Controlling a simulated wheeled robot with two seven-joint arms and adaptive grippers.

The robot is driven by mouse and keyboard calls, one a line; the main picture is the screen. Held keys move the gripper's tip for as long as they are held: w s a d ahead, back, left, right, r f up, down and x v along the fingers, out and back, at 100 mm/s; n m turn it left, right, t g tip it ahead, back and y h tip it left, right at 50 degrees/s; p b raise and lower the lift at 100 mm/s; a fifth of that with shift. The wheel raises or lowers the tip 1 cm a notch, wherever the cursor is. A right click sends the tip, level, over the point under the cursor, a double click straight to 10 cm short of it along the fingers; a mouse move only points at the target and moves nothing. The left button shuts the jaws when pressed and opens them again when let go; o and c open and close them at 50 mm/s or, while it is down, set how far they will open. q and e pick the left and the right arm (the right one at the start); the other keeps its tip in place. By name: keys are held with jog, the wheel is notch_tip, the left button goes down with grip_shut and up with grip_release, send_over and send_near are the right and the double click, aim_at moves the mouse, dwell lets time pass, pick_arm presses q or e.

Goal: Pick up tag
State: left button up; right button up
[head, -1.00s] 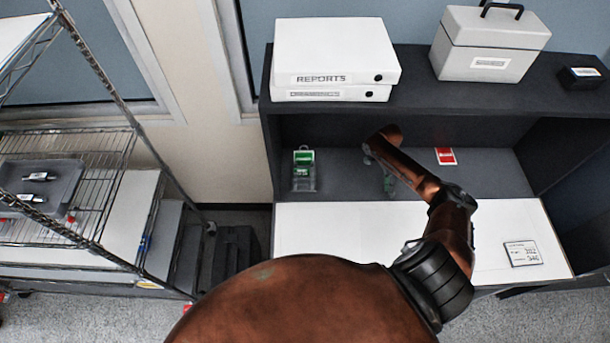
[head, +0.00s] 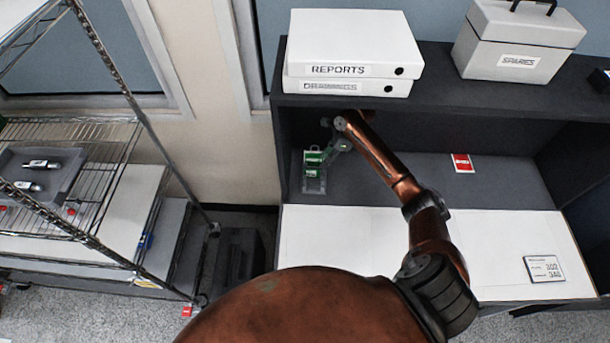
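Green tags (head: 313,157) sit in a clear holder (head: 314,183) at the left of the grey shelf recess. A red tag (head: 462,163) lies flat by itself on the recess floor, further right. My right gripper (head: 328,151) is at the green tags, its fingers pointing down and left at their right edge. The fingers are small and overlap the tags, so I cannot tell whether they touch them or are closed. My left gripper is out of view.
A small display card (head: 543,269) lies on the white desktop (head: 340,235). A wire rack (head: 95,205) stands at left.

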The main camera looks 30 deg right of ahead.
aim_at(311, 174)
jog(key=a+f, duration=0.1)
jog(key=f, duration=0.1)
jog(key=w+a+f, duration=0.1)
jog(key=a+f, duration=0.1)
jog(key=a+f+b, duration=0.1)
jog(key=f, duration=0.1)
jog(key=shift+w+a, duration=0.15)
jog(key=shift+w+a+f, duration=0.1)
jog(key=shift+w+f, duration=0.05)
jog(key=shift+f, duration=0.3)
jog(key=shift+c, duration=0.4)
grip_shut()
